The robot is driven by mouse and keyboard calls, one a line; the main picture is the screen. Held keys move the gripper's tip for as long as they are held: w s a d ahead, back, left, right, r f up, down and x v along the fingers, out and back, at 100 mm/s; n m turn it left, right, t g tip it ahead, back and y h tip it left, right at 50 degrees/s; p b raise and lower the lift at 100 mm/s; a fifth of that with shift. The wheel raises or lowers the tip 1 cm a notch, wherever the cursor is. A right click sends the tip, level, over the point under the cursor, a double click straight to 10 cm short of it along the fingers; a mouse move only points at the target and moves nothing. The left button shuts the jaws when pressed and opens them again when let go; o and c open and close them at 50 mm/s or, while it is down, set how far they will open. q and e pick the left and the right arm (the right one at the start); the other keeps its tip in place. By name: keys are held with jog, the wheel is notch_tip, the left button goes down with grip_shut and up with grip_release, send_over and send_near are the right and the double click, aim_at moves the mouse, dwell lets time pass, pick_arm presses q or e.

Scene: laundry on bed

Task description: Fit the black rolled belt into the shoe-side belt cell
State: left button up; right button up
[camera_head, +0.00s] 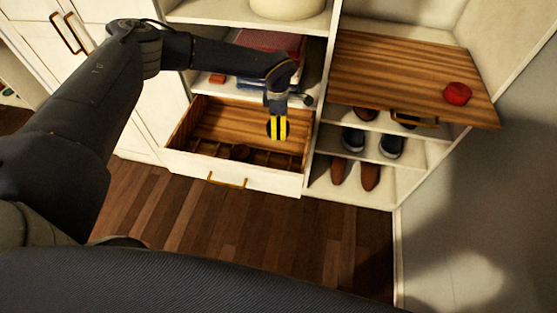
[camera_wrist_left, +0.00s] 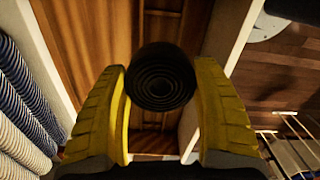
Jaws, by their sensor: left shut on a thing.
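My left gripper (camera_head: 278,128) has yellow fingers and is shut on the black rolled belt. In the left wrist view the belt (camera_wrist_left: 162,77) is a coiled spiral between the two fingertips (camera_wrist_left: 162,95), its flat face towards the camera. The gripper holds the belt above the right part of an open drawer (camera_head: 232,172). The drawer has a wooden inside and small divided cells (camera_head: 275,160) along its front. A dark rolled item (camera_head: 239,152) sits near the middle of that row. The cell under the gripper is too dark to make out. My right gripper is not in view.
A red rolled item (camera_head: 458,93) lies on a wooden board (camera_head: 390,72) at right. Shoes (camera_head: 354,139) stand on shelves (camera_head: 405,180) right of the drawer. Folded cloth (camera_head: 270,42) lies on the shelf above the drawer. The wooden floor (camera_head: 250,225) in front is clear.

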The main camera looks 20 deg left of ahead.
pick_arm(q)
send_near(279, 163)
notch_tip(279, 163, down, 5)
jog(key=shift+s+d+f, duration=0.1)
jog(key=shift+f, duration=0.05)
dwell(0.4)
jog(key=shift+f, duration=0.6)
jog(key=o, duration=1.4)
notch_tip(279, 163, up, 13)
jog(key=shift+r, duration=0.15)
